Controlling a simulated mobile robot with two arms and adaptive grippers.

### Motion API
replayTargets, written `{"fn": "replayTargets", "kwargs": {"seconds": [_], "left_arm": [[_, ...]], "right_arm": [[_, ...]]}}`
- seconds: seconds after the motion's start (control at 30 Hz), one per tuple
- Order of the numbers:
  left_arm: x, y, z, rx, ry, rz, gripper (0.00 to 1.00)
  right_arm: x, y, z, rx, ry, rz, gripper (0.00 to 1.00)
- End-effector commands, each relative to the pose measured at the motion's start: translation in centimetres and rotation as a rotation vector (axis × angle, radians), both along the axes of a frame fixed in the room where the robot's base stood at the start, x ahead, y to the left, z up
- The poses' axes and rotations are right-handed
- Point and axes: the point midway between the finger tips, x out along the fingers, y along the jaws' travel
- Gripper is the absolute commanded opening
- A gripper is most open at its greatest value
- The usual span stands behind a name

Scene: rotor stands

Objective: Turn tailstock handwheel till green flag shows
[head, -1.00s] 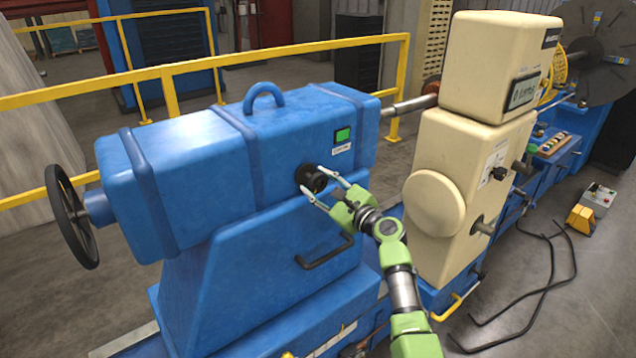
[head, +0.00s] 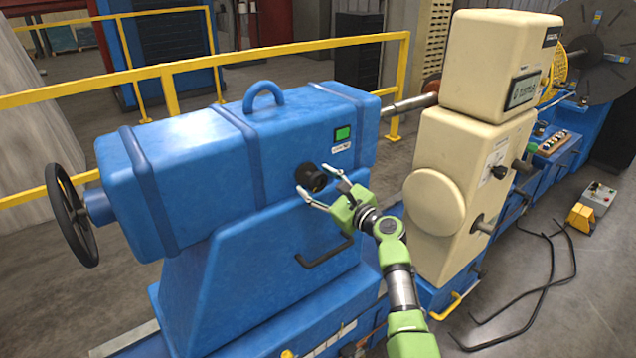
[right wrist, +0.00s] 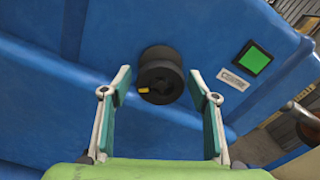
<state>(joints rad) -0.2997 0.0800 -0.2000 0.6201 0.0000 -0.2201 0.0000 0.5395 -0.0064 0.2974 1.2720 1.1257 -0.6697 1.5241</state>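The blue tailstock (head: 205,155) carries a large spoked black handwheel (head: 66,215) at its left end and a small round black knob (head: 312,178) on its front face. A window beside the knob shows green (head: 343,134), seen also in the right wrist view (right wrist: 252,59). My right gripper (head: 311,180) is open at the knob. In the right wrist view its fingertips (right wrist: 160,72) stand on either side of the knob (right wrist: 160,81), with a gap on both sides. The knob has a small yellow mark. My left gripper is out of view.
A curved black handle (head: 326,252) sits below the knob. A cream headstock-like housing (head: 462,165) stands to the right of my right arm. A yellow railing (head: 290,53) runs behind. Black cables and a yellow pedal (head: 581,218) lie on the floor at right.

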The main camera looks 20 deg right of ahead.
Motion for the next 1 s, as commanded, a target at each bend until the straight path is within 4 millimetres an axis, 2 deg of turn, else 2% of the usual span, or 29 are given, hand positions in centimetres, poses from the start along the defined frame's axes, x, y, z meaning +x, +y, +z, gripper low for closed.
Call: {"fn": "replayTargets", "kwargs": {"seconds": [0.33, 0.47, 1.0], "left_arm": [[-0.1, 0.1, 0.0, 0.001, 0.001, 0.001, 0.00], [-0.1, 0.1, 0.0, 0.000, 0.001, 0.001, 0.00], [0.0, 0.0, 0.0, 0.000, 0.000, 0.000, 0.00]], "right_arm": [[-0.1, -0.1, 0.1, 0.000, -0.002, -0.001, 0.57], [-0.9, -0.4, 0.0, -0.001, -0.001, -0.003, 0.57], [-10.0, -3.6, -0.1, -0.002, 0.001, -0.001, 0.57]]}}
